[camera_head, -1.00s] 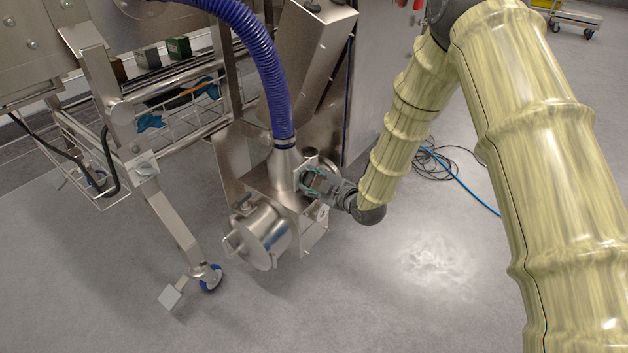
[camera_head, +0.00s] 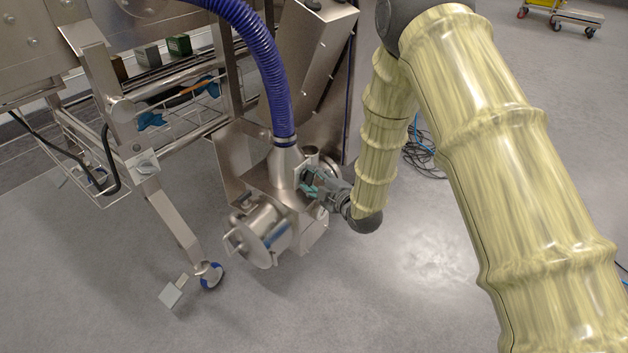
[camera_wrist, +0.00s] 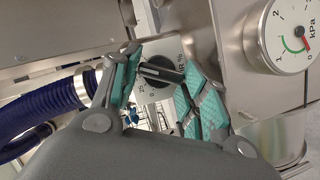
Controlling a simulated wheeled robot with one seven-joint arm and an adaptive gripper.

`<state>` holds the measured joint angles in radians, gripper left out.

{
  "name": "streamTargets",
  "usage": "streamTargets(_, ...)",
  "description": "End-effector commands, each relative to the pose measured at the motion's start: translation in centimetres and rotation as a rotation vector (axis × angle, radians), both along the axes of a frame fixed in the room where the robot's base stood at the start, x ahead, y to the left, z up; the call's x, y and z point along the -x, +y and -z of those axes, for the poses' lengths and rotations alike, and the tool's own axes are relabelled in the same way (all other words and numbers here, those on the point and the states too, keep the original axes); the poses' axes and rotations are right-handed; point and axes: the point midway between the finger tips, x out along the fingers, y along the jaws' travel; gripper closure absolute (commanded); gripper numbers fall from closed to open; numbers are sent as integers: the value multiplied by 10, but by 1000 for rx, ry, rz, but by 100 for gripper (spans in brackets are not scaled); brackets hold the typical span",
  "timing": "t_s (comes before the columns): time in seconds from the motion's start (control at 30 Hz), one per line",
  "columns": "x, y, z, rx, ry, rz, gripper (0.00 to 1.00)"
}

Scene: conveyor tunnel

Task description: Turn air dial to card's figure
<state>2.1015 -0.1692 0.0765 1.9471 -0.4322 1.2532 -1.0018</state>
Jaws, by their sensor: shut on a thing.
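The air dial (camera_wrist: 158,70) is a black knob on a pale plate marked with figures and a % sign, in the wrist view. My gripper (camera_wrist: 163,78) has its teal-padded fingers on either side of the knob and is shut on it. In the head view my gripper (camera_head: 309,184) is at the steel housing below the blue hose; the dial is hidden there. The knob's exact setting is hard to read. I cannot make out a card with a figure in either view.
A round kPa gauge (camera_wrist: 286,36) is beside the dial. A ribbed blue hose (camera_head: 262,62) runs down into the steel housing (camera_head: 288,168). A steel canister (camera_head: 262,235) sticks out below. A wire rack (camera_head: 190,105) is at left. Open floor lies in front.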

Motion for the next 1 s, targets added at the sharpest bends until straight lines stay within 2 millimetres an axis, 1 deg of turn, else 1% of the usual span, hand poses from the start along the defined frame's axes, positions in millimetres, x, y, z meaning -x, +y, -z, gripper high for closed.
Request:
streamTargets(0.03, 0, 0, 0, 0, 1, 0, 52)
streamTargets(0.13, 0, 0, 0, 0, 1, 0, 34)
streamTargets(0.57, 3, -2, 0, 0, 2, 0, 34)
streamTargets(0.73, 16, -11, -3, 0, 2, 0, 34)
streamTargets(1.0, 46, -32, -11, 0, 2, 1, 34)
